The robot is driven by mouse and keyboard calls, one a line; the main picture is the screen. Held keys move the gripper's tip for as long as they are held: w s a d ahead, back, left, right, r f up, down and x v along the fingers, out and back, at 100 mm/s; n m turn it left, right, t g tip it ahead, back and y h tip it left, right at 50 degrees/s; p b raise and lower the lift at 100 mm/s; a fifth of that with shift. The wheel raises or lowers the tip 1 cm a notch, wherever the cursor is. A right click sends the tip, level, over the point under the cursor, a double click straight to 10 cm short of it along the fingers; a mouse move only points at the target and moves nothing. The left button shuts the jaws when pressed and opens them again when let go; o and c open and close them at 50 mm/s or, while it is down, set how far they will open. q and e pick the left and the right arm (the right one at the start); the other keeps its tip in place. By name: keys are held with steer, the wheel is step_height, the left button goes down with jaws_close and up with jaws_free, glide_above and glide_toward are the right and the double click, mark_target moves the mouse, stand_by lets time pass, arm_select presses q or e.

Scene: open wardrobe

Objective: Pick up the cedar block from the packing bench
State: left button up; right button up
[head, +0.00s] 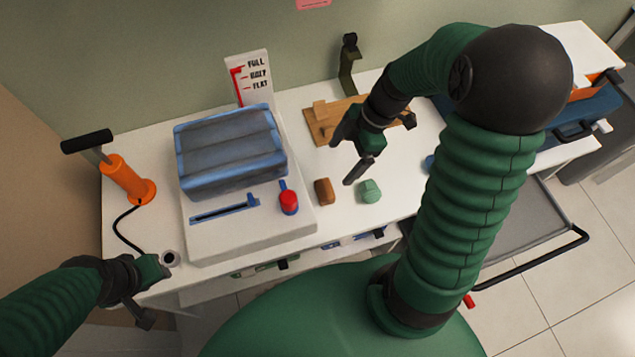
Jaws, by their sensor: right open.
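The cedar block (324,191), a small brown block with rounded edges, lies on the white packing bench (335,228) near its front edge. It is just right of the white machine. My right gripper (344,163) is open and empty, above and slightly right of the block, with its fingers pointing down and left. It is apart from the block. My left gripper (152,294) is at the bench's front left corner, away from the block.
A pale green lump (369,190) lies close right of the block. A white machine (245,230) with a blue-grey bag (230,150) and red knob (289,201) stands left. An orange pump (126,178) is farther left. A wooden board (324,118) lies behind.

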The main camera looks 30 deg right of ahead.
glide_toward(325, 188)
steer(key=a, duration=0.1)
steer(key=f, duration=0.1)
steer(key=f+b, duration=0.1)
steer(key=f, duration=0.3)
steer(key=shift+w+a, duration=0.2)
steer(key=shift+w, duration=0.2)
steer(key=x, duration=0.3)
steer(key=b+x, duration=0.1)
steer(key=x, duration=0.1)
steer(key=shift+s+a+r, duration=0.2)
steer(key=shift+s+a, duration=0.05)
steer(key=shift+a, duration=0.15)
steer(key=shift+w+f, duration=0.1)
steer(key=shift+f, duration=0.05)
steer(key=shift+d, duration=0.3)
steer(key=c, duration=0.5)
arm_select(q)
steer(key=shift+s+d+f, duration=0.1)
steer(key=shift+d+f, duration=0.05)
steer(key=shift+f, duration=0.4)
steer(key=shift+s+d+f, duration=0.1)
steer(key=shift+d+f, duration=0.05)
steer(key=shift+f, duration=0.4)
arm_select(e)
steer(key=c, duration=1)
